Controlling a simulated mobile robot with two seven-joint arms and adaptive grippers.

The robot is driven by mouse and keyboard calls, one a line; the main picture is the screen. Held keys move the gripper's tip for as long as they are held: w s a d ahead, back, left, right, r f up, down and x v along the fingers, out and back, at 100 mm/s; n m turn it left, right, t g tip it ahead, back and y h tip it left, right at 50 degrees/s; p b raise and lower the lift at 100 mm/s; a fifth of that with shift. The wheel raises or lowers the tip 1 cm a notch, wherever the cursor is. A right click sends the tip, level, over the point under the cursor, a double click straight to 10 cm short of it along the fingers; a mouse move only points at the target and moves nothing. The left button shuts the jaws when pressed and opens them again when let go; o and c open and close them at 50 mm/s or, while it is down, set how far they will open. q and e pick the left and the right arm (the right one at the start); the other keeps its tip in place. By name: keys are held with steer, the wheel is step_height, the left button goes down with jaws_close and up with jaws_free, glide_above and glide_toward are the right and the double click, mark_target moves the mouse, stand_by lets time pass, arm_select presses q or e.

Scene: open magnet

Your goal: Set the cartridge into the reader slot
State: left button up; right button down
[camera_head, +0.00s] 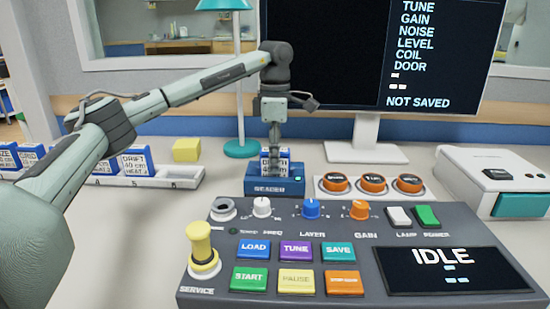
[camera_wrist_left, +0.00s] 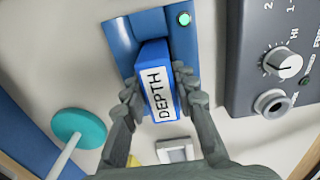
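The cartridge (camera_head: 284,158) is a blue block with a white label reading DEPTH, clear in the left wrist view (camera_wrist_left: 158,88). It stands upright at the blue reader (camera_head: 275,186), its lower end at the slot; how deep it sits is hidden. The reader also shows in the left wrist view (camera_wrist_left: 121,40), with a green light lit. My left gripper (camera_head: 274,160) points down over the reader. In the left wrist view my left gripper (camera_wrist_left: 158,92) has a finger against each side of the cartridge. My right gripper is not in view.
A white tray (camera_head: 150,182) with more blue cartridges is at left, near a yellow block (camera_head: 186,150) and a teal lamp (camera_head: 241,149). A grey console (camera_head: 345,255) stands in front, its screen reading IDLE. Orange knobs (camera_head: 373,184) sit right of the reader; a monitor (camera_head: 325,60) stands behind.

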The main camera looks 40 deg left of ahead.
arm_select(q)
steer(key=o, duration=0.3)
steer(key=shift+r, duration=0.1)
steer(key=shift+r, duration=0.3)
step_height(320, 180, up, 10)
steer(key=shift+p, duration=0.6)
steer(key=shift+r, duration=0.8)
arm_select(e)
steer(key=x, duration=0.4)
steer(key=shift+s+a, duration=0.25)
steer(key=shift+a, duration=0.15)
